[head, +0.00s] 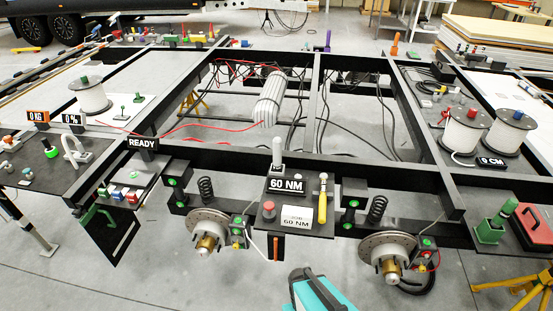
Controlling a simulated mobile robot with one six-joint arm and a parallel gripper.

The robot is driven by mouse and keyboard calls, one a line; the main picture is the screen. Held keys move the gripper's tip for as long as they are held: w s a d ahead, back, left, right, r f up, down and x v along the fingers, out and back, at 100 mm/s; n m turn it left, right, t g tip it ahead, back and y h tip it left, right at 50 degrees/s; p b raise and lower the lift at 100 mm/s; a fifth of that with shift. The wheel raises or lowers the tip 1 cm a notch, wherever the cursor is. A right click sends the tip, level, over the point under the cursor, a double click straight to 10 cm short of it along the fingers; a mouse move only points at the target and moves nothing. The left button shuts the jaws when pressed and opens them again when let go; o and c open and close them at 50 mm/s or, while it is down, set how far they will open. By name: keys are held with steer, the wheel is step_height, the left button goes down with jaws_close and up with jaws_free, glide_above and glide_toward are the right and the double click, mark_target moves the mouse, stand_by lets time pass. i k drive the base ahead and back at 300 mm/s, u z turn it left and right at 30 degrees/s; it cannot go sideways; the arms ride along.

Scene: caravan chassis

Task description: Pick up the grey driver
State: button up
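An upright tool with a light grey handle (277,151) stands behind the black "60 NM" sign (287,185) on a small dark panel (268,212) at the middle front of the chassis. It looks like the grey driver; its lower end is hidden by the sign. A yellow-handled tool (322,206) stands upright just right of the sign on the same panel. A teal part of my own arm shows at the bottom edge, in front of the panel and well apart from the grey handle. No gripper fingers show.
A white "60 NM" card (295,220) lies on the panel. Brake discs (208,232) with hubs (387,252) flank it on both sides. Black frame beams (317,110) surround the panel. A green holder (492,228) and a red box (533,224) sit at the right.

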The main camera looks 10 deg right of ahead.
mark_target(278, 141)
steer(key=k, duration=0.65)
steer(key=u, duration=0.35)
steer(key=i, duration=0.45)
steer(key=u, duration=0.7)
steer(key=i, duration=1.2)
steer(key=u, duration=0.1)
